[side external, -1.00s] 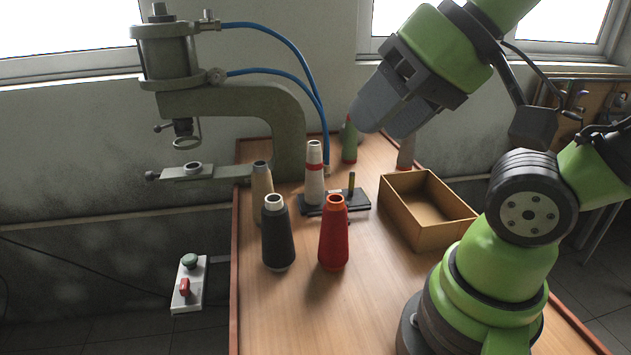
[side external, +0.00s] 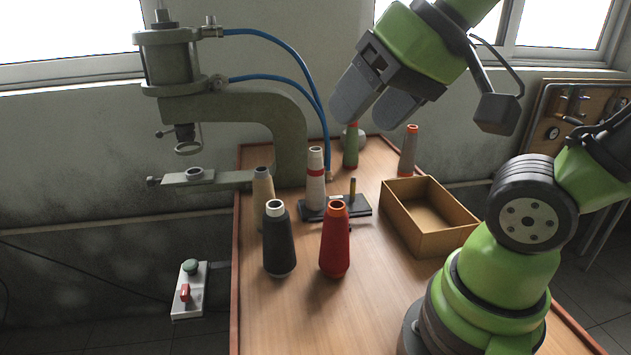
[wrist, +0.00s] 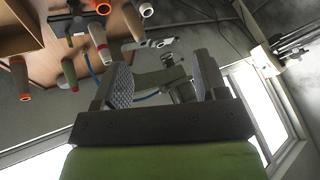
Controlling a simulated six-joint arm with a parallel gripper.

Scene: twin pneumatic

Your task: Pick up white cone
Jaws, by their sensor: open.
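The white cone (side external: 315,190) has a red band near its top and stands upright on or against a dark plate (side external: 358,207) on the table. In the wrist view, the white cone (wrist: 99,38) appears at the upper left, outside the jaws. My gripper (side external: 366,117) is open and empty, above and to the right of the white cone in the side view, well clear of it. In the wrist view, the two fingers of my gripper (wrist: 163,72) are wide apart.
A red cone (side external: 335,245), a black cone (side external: 279,245) and a beige cone (side external: 263,190) stand near the white one. A green cone (side external: 351,150) and a grey cone (side external: 408,155) stand behind. An open box (side external: 440,241) and a press (side external: 290,140) flank them.

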